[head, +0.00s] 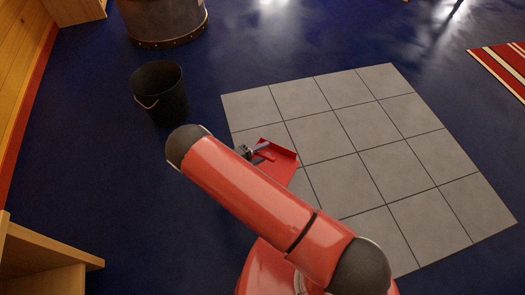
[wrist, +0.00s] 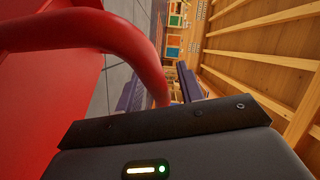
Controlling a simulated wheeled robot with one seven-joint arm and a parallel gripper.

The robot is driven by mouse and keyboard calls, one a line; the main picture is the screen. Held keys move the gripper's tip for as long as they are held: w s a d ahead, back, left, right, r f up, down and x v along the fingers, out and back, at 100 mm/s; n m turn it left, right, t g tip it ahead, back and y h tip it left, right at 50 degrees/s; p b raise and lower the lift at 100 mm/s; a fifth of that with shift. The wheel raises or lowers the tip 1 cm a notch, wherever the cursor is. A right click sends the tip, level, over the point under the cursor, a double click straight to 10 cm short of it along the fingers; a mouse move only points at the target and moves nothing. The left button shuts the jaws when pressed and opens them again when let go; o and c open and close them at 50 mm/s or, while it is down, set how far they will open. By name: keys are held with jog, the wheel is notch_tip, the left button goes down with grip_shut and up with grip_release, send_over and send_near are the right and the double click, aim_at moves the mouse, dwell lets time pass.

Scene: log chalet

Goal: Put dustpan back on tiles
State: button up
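The red dustpan (head: 279,168) is at the left edge of the grey tiles (head: 381,158), partly hidden by my arm. I cannot tell whether it touches the tiles. In the wrist view its red pan (wrist: 45,95) fills the left side and its curved handle (wrist: 110,35) arches across to the space between my fingers. My gripper (head: 262,153) is at the dustpan, its two dark fingers apart. In the wrist view my gripper (wrist: 160,90) has the handle's end between its fingers, with a narrow gap seeming to show on the right.
A black bucket (head: 160,92) stands left of the tiles, with a large metal tub (head: 163,20) behind it. Wooden furniture (head: 45,262) is at the lower left. A striped rug (head: 502,68) lies at the right. Most of the tiles are bare.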

jog(key=shift+r, duration=0.15)
jog(key=shift+s+a+r, duration=0.1)
jog(key=shift+a, duration=0.1)
jog(key=f+v, duration=0.1)
jog(key=v, duration=1)
jog(key=shift+s+a+r+p, duration=0.2)
jog(key=shift+a+r+p, duration=0.05)
jog(key=shift+r+p, duration=0.15)
